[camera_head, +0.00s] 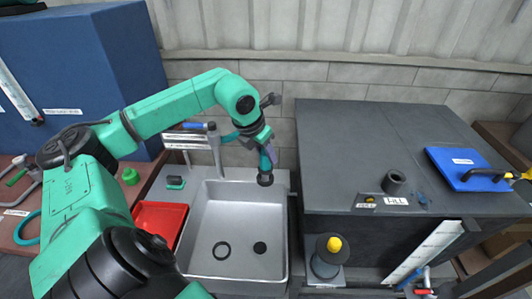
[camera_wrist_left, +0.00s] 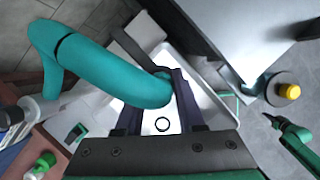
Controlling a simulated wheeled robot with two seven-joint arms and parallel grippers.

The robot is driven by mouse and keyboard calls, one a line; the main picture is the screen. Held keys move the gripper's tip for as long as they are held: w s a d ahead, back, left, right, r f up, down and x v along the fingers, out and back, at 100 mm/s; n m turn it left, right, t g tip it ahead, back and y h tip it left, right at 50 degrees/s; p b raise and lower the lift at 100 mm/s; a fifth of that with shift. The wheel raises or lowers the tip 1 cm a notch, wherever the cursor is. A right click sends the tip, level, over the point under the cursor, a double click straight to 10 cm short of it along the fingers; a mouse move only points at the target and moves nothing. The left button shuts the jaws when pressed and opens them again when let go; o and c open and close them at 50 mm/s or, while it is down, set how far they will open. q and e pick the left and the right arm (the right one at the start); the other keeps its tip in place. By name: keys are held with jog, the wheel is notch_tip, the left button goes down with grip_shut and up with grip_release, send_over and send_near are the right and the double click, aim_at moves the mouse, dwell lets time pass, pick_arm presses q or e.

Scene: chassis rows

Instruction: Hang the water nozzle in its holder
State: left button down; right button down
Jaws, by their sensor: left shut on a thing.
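My left gripper (camera_head: 264,138) is above the back of the grey sink (camera_head: 281,240) and is shut on the water nozzle. The nozzle's dark round end (camera_head: 265,180) points down over the basin. In the left wrist view a thick teal hose (camera_wrist_left: 110,75) curves in from the left and ends between the fingers of my left gripper (camera_wrist_left: 158,105); they hide part of the nozzle. I cannot pick out the nozzle's holder for sure. At the right of the left wrist view a green and black piece (camera_wrist_left: 295,135), perhaps of my right arm, shows; its jaw state is unclear.
A grey tap (camera_head: 215,150) stands behind the sink, with a red tray (camera_head: 160,222) to its left. A yellow-topped round thing (camera_head: 334,244) stands right of the sink.

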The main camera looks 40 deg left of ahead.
pick_arm(q)
jog(key=shift+f+b, duration=1.25)
jog(key=shift+f, duration=0.2)
jog(key=shift+c, duration=2.2)
grip_release()
jog(key=shift+r, duration=0.15)
jog(key=b+v, duration=0.2)
jog(key=v, duration=1.2)
jog(key=shift+r, duration=0.2)
